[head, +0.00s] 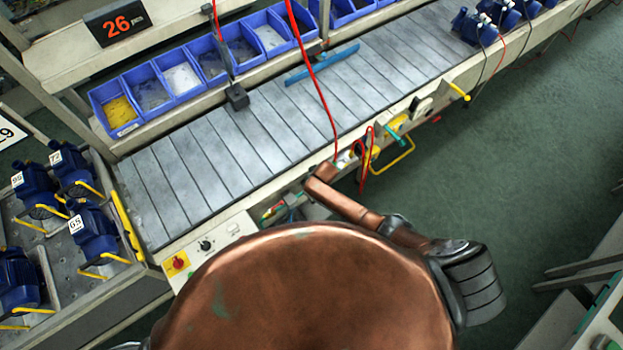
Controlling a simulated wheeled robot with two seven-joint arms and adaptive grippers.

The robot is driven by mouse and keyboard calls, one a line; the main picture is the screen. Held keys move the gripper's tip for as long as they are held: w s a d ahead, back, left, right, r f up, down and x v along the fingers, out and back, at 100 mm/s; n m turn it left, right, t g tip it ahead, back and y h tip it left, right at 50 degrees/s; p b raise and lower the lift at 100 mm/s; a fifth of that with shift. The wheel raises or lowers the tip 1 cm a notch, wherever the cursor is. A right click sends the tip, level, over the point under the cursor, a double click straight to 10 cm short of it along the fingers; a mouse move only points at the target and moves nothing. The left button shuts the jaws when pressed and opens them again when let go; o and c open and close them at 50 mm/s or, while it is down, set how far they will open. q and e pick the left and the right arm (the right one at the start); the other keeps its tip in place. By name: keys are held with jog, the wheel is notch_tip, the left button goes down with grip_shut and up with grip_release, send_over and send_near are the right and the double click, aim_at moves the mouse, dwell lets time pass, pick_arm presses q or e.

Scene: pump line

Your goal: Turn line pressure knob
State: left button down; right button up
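A small black knob (205,245) sits on a white control panel (235,226) on the front side of the conveyor. A red push button on a yellow plate (177,263) is to its left on the same panel. My copper-coloured right arm reaches from the right toward the conveyor's front edge, to the right of the panel. My own rounded body fills the lower middle and hides what lies below the arm's end. I cannot make out either gripper. No gripper shows at the knob.
A grey slatted conveyor (220,155) runs diagonally, with blue bins (155,95) behind it. Blue pumps stand on a cart (40,265) at left and at the conveyor's far right (485,22). A red cable (312,75) hangs over the conveyor. Green floor (500,150) is open at right.

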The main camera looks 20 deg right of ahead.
jog(key=shift+a+m+h, duration=0.15)
jog(key=shift+m+h, duration=0.15)
jog(key=shift+m, duration=0.7)
jog(key=shift+m+h, duration=0.4)
jog(key=shift+m, duration=0.4)
jog(key=shift+a+m+h+b, duration=0.1)
jog(key=shift+m+h+b, duration=0.6)
jog(key=shift+m, duration=1.2)
jog(key=o, duration=1.2)
jog(key=shift+c, duration=0.2)
jog(key=shift+r, duration=0.1)
